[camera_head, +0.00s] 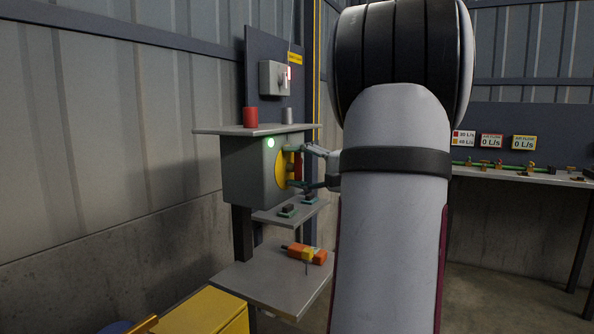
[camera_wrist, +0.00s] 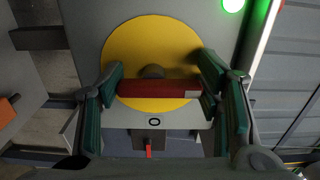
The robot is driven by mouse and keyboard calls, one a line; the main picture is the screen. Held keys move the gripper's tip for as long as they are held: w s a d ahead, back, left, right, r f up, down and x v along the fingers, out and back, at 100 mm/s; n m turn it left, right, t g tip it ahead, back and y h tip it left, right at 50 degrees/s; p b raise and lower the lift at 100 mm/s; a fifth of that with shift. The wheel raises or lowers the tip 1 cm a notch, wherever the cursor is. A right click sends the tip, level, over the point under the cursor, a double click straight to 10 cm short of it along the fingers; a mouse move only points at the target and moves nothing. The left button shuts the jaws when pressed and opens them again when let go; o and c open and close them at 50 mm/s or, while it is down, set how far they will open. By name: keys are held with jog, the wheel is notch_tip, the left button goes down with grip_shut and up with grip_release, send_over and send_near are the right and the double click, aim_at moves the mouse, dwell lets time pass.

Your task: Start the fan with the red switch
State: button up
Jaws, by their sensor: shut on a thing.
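The red switch is a bar handle (camera_wrist: 155,89) on a round yellow plate (camera_wrist: 150,40), on the front of a grey box (camera_head: 245,168). In the wrist view the bar lies level, with a pale tip at its right end. An "O" mark shows below the plate. A green light (camera_head: 270,143) glows on the box; it also shows in the wrist view (camera_wrist: 233,4). My gripper (camera_head: 299,167) is shut on the red handle, with one finger at each end of the bar. No fan is identifiable in these views.
A red can (camera_head: 250,117) and a grey can (camera_head: 287,116) stand on the shelf above the box. A lower shelf (camera_head: 265,285) holds an orange tool (camera_head: 305,253). A yellow box (camera_head: 205,312) is at bottom left. A bench with displays reading 0 L/s (camera_head: 491,141) stands right.

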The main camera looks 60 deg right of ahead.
jog(key=o, duration=1.2)
jog(key=s, duration=0.8)
jog(key=s+d, duration=0.1)
jog(key=s, duration=0.3)
jog(key=shift+a, duration=0.1)
